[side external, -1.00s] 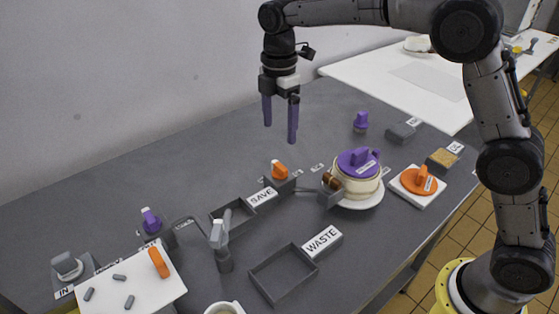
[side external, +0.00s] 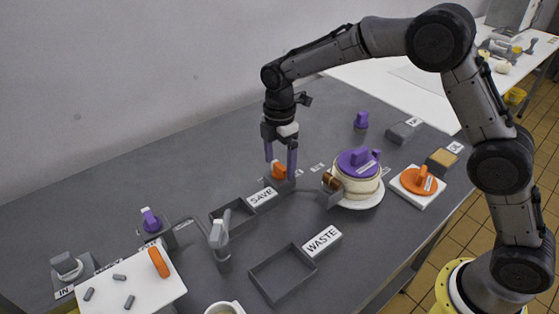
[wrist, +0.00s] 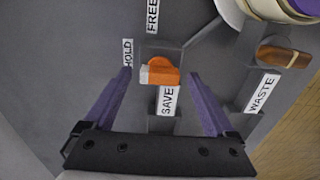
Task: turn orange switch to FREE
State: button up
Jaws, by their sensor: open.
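The orange switch (side external: 279,170) sits on a grey block behind the SAVE label. In the wrist view the orange switch (wrist: 160,71) has a pale end that points left, on the side of the HOLD label (wrist: 127,53). The FREE label (wrist: 152,15) lies farther up in that view. My gripper (side external: 280,168) points down at the switch, with its purple fingers on either side of it. In the wrist view my gripper (wrist: 160,74) is open and the switch shows between the fingers, apparently touching neither.
A cream pot with a purple lid (side external: 358,162) stands right of the switch on a white plate. A brown-handled part (side external: 331,182) is between them. The SAVE tray (side external: 232,216) and WASTE tray (side external: 282,275) lie in front.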

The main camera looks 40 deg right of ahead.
jog(key=c, duration=1.4)
jog(key=shift+m, duration=0.3)
jog(key=m, duration=0.3)
jog(key=shift+m, duration=0.4)
jog(key=m, duration=0.9)
jog(key=shift+r+m, duration=0.1)
jog(key=shift+m, duration=2.2)
